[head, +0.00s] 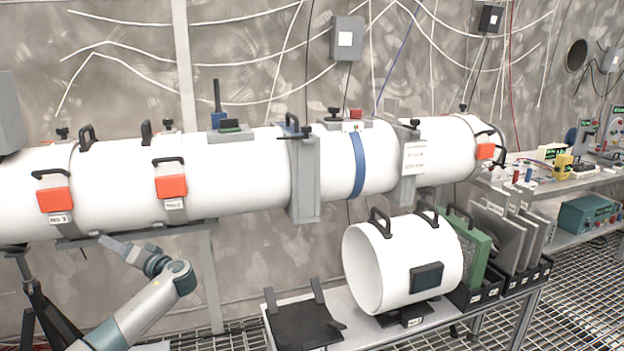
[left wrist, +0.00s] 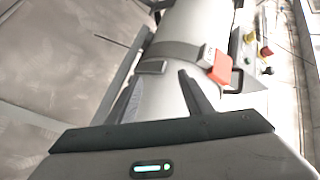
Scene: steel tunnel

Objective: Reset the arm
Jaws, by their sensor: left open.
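My left arm (head: 155,305) comes in from the lower left in the head view, its upper part at the underside of the long white tube (head: 245,165). The left gripper (left wrist: 156,85) shows in the left wrist view with its two dark fingers apart and nothing seen between them. The white tube with a grey band and an orange latch (left wrist: 221,67) lies beyond the fingers; I cannot tell whether they touch it. In the head view the fingers are hard to make out. My right gripper is not in view.
A short white cylinder (head: 375,265) with black handles lies on a low bench, beside a black tray (head: 303,325). Upright panels (head: 505,235) stand in a rack to its right. A bench with instruments (head: 590,170) is at the far right. Metal grating floor (head: 575,310) shows lower right.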

